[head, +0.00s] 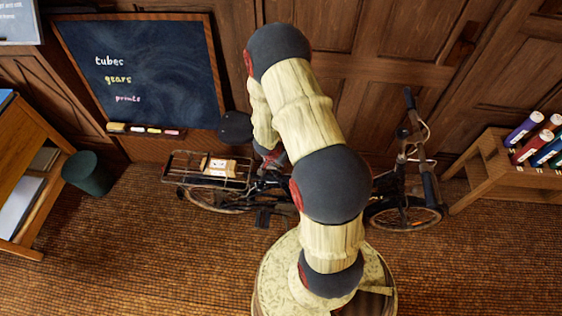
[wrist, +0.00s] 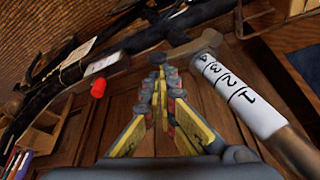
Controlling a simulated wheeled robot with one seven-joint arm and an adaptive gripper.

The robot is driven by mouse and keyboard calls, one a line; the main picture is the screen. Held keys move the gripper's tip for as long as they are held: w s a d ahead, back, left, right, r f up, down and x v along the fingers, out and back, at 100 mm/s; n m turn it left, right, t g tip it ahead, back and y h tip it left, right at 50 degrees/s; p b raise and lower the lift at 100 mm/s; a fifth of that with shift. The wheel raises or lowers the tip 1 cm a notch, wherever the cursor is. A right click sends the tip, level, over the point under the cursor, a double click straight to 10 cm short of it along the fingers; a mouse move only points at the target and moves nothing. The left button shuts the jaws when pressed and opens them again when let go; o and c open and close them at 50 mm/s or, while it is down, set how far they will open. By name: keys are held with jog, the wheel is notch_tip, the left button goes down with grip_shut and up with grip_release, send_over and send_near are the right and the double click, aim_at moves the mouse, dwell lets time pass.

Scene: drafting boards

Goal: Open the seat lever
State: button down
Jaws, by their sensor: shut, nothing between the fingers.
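The black bicycle (head: 265,190) stands along the wooden wall in the head view, its saddle (head: 235,127) left of my arm. In the wrist view a white seat post (wrist: 240,95) with black numbers runs down to the right from a collar (wrist: 195,45). A dark bar, which looks like the seat lever (wrist: 150,36), lies across the frame beside the collar. My gripper (wrist: 157,68) is shut and empty, its tips just below this bar; I cannot tell whether they touch it. In the head view the arm hides most of the seat clamp.
A red cap (wrist: 98,87) sits near the frame in the wrist view. A rear rack (head: 180,165) carries a light package (head: 219,166). A chalkboard (head: 140,70), a green bin (head: 86,173) and a wooden stand (head: 485,175) with coloured tubes stand around. The floor in front is clear.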

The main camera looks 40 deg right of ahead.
jog(key=shift+s+a, duration=0.15)
jog(key=s+a+f+m+g+h+p, duration=0.1)
jog(key=a+m+g+h+p, duration=0.1)
jog(key=a+m+p, duration=0.6)
jog(key=a+m+g, duration=0.1)
jog(key=m, duration=0.4)
jog(key=shift+s+f+g+h+p, duration=0.15)
jog(key=shift+f+g+h+p, duration=0.15)
jog(key=shift+h, duration=0.1)
jog(key=shift+s+a, duration=0.1)
jog(key=shift+s+a, duration=0.4)
jog(key=shift+s, duration=0.05)
jog(key=shift+r+p, duration=0.2)
jog(key=shift+p, duration=0.15)
